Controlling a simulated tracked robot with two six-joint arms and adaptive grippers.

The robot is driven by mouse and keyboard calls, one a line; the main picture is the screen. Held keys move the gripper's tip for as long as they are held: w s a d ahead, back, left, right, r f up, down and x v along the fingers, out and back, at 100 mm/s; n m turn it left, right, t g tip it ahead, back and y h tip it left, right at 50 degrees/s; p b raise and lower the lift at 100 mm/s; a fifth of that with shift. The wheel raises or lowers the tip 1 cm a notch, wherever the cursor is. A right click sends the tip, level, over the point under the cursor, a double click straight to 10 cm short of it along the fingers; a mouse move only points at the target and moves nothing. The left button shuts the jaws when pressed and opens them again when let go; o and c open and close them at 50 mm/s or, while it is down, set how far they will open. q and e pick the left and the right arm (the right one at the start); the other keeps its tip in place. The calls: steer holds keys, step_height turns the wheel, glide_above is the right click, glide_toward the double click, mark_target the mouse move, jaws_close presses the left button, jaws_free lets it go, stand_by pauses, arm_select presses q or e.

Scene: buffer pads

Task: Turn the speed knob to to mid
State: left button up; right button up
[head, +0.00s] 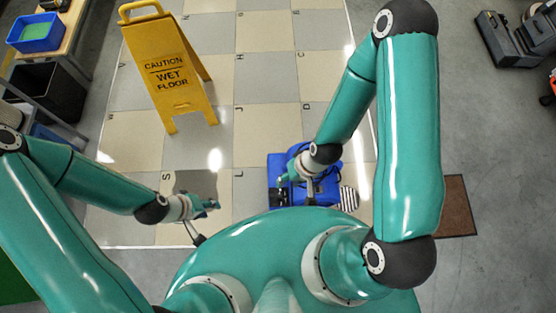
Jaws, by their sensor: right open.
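A blue machine (328,172) stands on the tiled floor at the centre right, with a dark panel on its left side. The speed knob cannot be made out at this size. My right gripper (284,181) is over the machine's left part, close to the dark panel. It is open, and whether it touches the machine is unclear. It hides part of the machine's top. My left gripper (213,205) is over the floor left of the machine, apart from it. Its fingers are too small to tell open from shut.
A yellow wet floor sign (165,68) stands on the tiles at upper left. A dark grey patch (196,181) lies by my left gripper. A shelf with a blue bin (35,32) is at far left. A brown mat (457,207) lies at right.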

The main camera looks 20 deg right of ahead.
steer(key=shift+w+d, duration=0.1)
steer(key=shift+d, duration=0.05)
steer(key=shift+o, duration=1.7)
steer(key=shift+f, duration=0.15)
steer(key=n+h+b, duration=0.3)
steer(key=b, duration=2.6)
glide_above(279, 195)
step_height(279, 195, down, 32)
steer(key=shift+g, duration=0.3)
step_height(279, 195, down, 17)
steer(key=b, duration=1.1)
jaws_close()
